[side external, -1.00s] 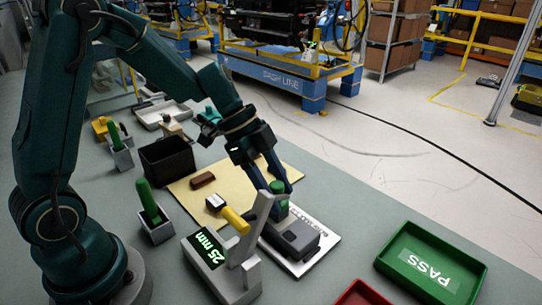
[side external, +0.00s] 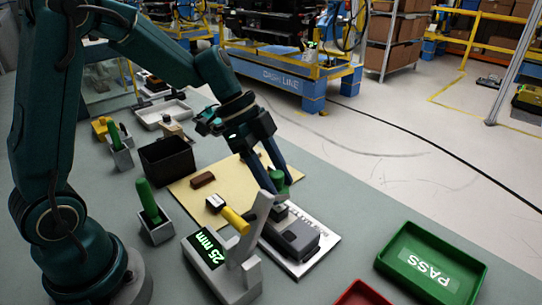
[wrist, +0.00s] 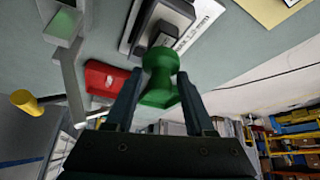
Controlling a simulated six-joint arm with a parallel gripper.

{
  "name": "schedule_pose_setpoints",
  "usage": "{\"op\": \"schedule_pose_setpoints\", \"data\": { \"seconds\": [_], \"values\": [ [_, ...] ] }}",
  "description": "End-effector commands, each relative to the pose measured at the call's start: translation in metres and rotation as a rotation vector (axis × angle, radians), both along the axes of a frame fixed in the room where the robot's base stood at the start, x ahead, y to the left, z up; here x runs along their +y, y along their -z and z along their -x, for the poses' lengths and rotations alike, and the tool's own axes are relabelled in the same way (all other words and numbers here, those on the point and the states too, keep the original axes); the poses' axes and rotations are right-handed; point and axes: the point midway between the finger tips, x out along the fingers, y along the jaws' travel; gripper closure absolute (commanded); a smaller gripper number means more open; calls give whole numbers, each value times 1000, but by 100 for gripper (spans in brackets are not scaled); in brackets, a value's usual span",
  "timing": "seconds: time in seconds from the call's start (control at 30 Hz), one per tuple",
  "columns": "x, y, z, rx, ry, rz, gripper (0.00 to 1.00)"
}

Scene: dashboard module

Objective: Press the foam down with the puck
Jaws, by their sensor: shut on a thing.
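The green puck (side external: 277,180) is held upright between the fingers of my gripper (side external: 279,184), which is shut on it. It also shows in the wrist view (wrist: 160,72), gripped between both fingers. In the side view it hangs a little above a small dark piece (side external: 281,211), which may be the foam, at the far end of the dark grey module (side external: 300,236). The module sits on a white plate (side external: 325,243) with printed marks. The foam's thickness and outline are too small to make out.
A green PASS tray (side external: 430,270) and a red tray (side external: 362,293) are at the right. A black bin (side external: 167,161) stands behind.

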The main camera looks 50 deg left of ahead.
Motion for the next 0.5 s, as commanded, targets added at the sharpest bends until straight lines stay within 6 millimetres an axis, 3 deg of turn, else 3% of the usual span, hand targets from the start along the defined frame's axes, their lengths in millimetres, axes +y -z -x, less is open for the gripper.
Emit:
{"op": "schedule_pose_setpoints", "data": {
  "seconds": [0.5],
  "values": [
    [0, -40, -1, -6, 1, 1, 90]
  ]
}}
